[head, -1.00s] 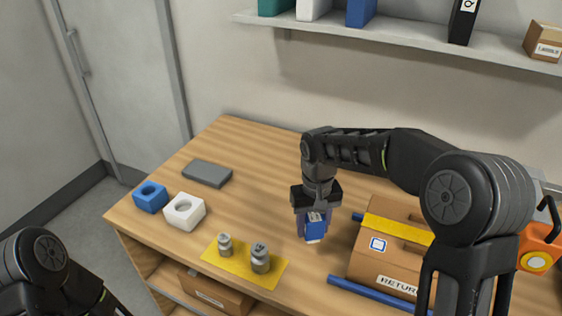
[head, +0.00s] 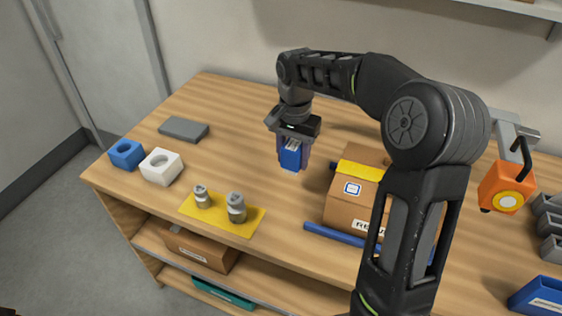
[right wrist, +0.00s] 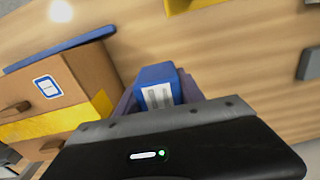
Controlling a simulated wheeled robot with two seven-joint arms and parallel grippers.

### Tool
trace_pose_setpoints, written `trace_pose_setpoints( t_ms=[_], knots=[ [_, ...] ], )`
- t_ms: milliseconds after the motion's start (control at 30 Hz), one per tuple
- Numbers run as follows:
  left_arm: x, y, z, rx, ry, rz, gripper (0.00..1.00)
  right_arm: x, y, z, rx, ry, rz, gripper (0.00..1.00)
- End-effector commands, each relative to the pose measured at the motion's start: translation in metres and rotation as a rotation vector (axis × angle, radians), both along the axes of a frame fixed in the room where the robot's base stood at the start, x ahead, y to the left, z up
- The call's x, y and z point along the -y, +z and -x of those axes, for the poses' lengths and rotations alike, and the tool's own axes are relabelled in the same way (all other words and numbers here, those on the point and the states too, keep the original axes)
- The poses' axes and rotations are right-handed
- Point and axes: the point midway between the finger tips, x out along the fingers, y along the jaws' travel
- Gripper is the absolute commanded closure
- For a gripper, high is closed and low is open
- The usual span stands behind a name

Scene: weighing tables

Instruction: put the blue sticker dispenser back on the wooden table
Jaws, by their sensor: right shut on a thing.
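The blue sticker dispenser (head: 291,157) with a white label is held by my right gripper (head: 292,148) over the wooden table (head: 250,120). My right gripper is shut on it, with the fingers on either side. In the right wrist view the dispenser (right wrist: 158,86) shows between the fingertips. Whether its base touches the table top I cannot tell. My left gripper is outside both views.
A cardboard box (head: 352,205) with yellow tape stands to the right, a blue rod (head: 335,234) before it. A yellow mat (head: 222,214) with two metal weights lies to the left. A white block (head: 161,166), a blue block (head: 126,154) and a grey slab (head: 184,129) lie farther left.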

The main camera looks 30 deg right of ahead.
Motion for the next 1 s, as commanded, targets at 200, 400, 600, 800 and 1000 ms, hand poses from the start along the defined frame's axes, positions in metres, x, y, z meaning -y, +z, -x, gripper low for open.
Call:
trace_pose_setpoints(
  t_ms=[200,400,600,800,1000],
  knots=[
    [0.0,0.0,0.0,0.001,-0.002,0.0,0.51,0.0,0.0,0.002,-0.01,-0.084,0.0,0.93],
    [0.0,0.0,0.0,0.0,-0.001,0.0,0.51,0.0,0.0,0.002,-0.01,-0.084,0.0,0.93],
    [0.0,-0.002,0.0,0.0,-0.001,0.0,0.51,0.0,-0.003,0.002,-0.01,-0.083,0.0,0.93],
    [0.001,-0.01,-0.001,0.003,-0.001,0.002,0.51,0.0,-0.014,0.002,-0.01,-0.083,0.0,0.93],
    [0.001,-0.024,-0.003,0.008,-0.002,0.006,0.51,0.0,-0.033,0.002,-0.01,-0.082,0.0,0.93]
  ],
)
